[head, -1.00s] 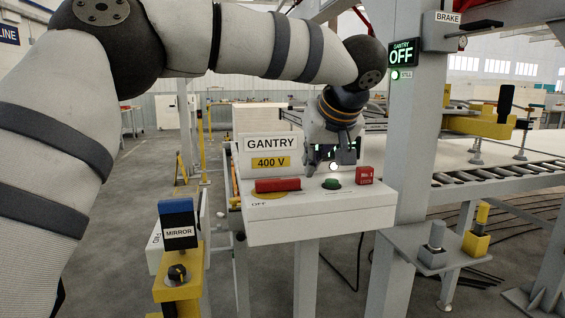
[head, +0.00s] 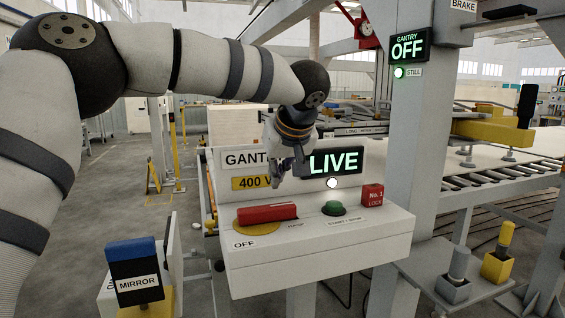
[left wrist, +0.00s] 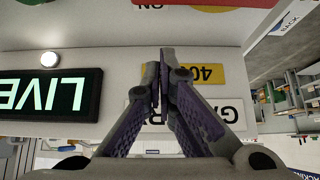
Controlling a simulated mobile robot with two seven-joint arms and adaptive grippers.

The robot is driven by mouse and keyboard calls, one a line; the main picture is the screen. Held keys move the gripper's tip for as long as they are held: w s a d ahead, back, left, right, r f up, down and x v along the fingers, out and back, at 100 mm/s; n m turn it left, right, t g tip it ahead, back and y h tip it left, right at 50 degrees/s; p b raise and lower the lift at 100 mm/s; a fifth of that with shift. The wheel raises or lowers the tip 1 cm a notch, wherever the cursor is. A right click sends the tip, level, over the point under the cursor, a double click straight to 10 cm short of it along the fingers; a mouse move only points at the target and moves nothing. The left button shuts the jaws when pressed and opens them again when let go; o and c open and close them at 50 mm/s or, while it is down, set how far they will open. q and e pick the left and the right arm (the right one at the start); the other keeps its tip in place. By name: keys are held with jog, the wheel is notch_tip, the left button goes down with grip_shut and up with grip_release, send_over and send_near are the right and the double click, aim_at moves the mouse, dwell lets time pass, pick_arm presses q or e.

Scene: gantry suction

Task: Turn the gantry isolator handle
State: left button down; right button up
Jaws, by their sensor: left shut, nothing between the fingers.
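The isolator handle (head: 267,213) is a red bar on a yellow disc, on the sloping top of a white control box (head: 320,262). It lies roughly left to right, with an OFF label near its lower left. My left gripper (head: 277,180) is shut and empty, above and behind the handle, in front of the GANTRY and 400 V labels. In the left wrist view my left gripper's fingertips (left wrist: 167,60) are together, apart from the handle; part of the red handle (left wrist: 215,3) shows at the top edge. My right gripper is not in view.
A lit LIVE sign (head: 333,163) stands behind the panel, above a white lamp (head: 333,183). A green button (head: 333,208) and red No. 1 lock (head: 372,195) sit right of the handle. A grey post (head: 408,150) carries a GANTRY OFF sign (head: 408,45). A MIRROR switch post (head: 137,275) stands front left.

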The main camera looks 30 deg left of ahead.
aim_at(267, 213)
pick_arm(q)
jog(key=x, duration=0.2)
jog(key=shift+w+f, duration=0.1)
jog(key=shift+f, duration=0.3)
jog(key=shift+s+d+r+p, duration=0.15)
jog(key=shift+s+d+p, duration=0.1)
jog(key=shift+s+d, duration=0.2)
jog(key=shift+s+d+r+p, duration=0.2)
jog(key=shift+s+d, duration=0.25)
jog(key=shift+d, duration=0.05)
jog(key=shift+s+d, duration=0.25)
jog(key=shift+f, duration=0.3)
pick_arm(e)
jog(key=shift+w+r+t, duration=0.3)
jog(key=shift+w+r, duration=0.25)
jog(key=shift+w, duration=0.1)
